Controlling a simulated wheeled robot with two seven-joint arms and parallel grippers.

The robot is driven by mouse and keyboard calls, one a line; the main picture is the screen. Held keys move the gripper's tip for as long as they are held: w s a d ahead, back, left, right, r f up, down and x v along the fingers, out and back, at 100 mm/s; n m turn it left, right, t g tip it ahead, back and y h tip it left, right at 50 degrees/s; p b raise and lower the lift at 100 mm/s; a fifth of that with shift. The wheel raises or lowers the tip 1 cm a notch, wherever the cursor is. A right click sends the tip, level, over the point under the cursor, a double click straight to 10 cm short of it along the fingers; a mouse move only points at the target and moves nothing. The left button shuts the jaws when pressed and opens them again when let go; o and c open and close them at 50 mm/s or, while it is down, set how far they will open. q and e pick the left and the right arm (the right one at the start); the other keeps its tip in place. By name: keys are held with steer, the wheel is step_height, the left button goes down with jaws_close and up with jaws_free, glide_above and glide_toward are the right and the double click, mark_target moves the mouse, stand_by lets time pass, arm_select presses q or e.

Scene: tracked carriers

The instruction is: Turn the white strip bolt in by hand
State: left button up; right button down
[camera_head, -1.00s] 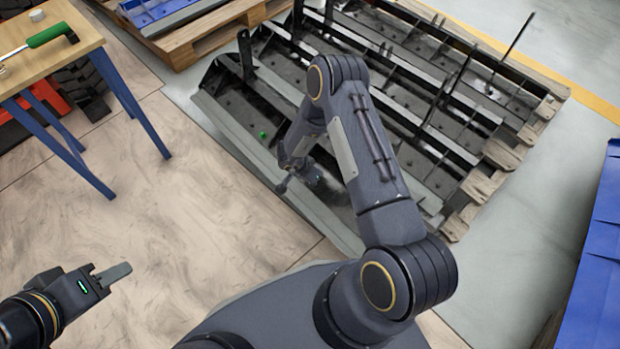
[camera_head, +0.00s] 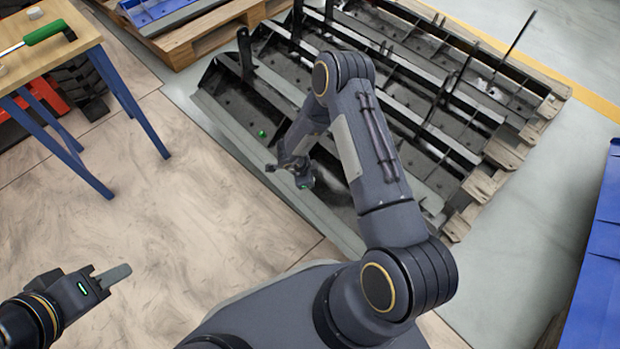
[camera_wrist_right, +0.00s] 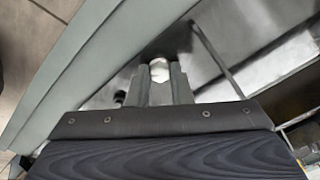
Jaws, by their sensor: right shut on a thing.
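The white bolt (camera_wrist_right: 159,70) shows its pale hex-shaped head between the two fingers of my right gripper (camera_wrist_right: 162,80) in the right wrist view. The fingers are shut on it, against the dark metal carrier. Its shank is hidden. In the head view my right gripper (camera_head: 273,167) is low over the near strip of the tracked carrier (camera_head: 222,115); the bolt cannot be made out there. My left gripper (camera_head: 118,274) is at the lower left over the floor, away from the carrier. Its fingers overlap from this side, so their opening does not show.
A green bolt head (camera_head: 262,133) sits on the carrier near my right gripper. A wooden table (camera_head: 55,55) with a green-handled tool (camera_head: 46,33) stands at upper left. A blue container (camera_head: 595,270) is at right. The floor at left is clear.

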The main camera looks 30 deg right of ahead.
steer(key=m+b, duration=0.1)
steer(key=m, duration=0.3)
steer(key=shift+f+m, duration=0.1)
steer(key=shift+m, duration=0.2)
steer(key=m+b, duration=0.1)
steer(key=m, duration=0.2)
steer(key=shift+a, duration=0.1)
steer(key=shift+m, duration=1.1)
steer(key=c, duration=1.4)
jaws_free()
steer(key=shift+c, duration=0.2)
